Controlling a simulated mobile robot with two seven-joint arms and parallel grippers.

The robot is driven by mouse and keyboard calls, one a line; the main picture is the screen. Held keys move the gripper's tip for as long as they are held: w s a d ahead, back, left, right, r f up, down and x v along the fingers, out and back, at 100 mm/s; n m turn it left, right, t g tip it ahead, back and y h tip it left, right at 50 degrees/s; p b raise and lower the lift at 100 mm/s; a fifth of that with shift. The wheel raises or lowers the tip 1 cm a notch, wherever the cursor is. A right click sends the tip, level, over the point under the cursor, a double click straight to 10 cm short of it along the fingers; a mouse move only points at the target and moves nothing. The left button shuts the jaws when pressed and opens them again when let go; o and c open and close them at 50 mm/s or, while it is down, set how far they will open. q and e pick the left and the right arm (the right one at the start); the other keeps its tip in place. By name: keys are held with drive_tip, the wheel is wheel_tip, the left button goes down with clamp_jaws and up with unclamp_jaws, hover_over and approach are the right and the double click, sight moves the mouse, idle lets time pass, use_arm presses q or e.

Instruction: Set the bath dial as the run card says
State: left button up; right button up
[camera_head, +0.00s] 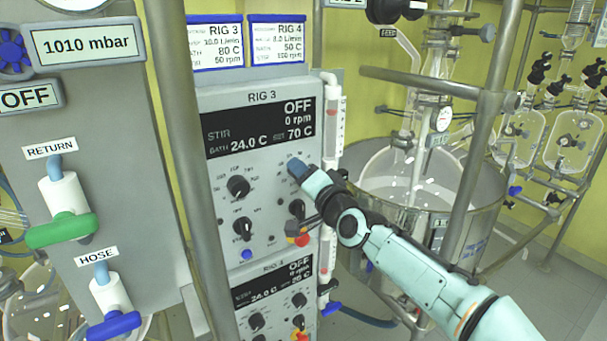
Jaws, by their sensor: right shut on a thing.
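The RIG 3 control panel (213,178) stands in the middle. Its display (258,122) reads stir OFF, 0 rpm, bath 24.0 C and set 70 C. The RIG 3 run card (216,45) above it shows 80 C and 50 rpm; its upper line is hard to read. My right gripper (298,170) reaches in from the right and is shut at the panel's upper right dial, the bath dial by its place. The gripper hides this dial and most of its scale. My left gripper is not in view.
Other black knobs (238,187) and a red-yellow switch (298,236) sit close by on the panel. A RIG 4 panel (250,275) is below. A steel post (180,120) stands left, a glass reactor in a bath (480,218) right.

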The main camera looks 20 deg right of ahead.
drive_tip(key=shift+r+m+g+p, duration=0.1)
drive_tip(key=shift+m+g+p, duration=0.4)
drive_tip(key=shift+m, duration=4.4)
drive_tip(key=o, duration=1.1)
drive_tip(key=shift+c, duration=0.2)
drive_tip(key=shift+s, duration=0.1)
drive_tip(key=s+d+b, duration=0.1)
drive_tip(key=s, duration=1.2)
drive_tip(key=shift+r, duration=0.4)
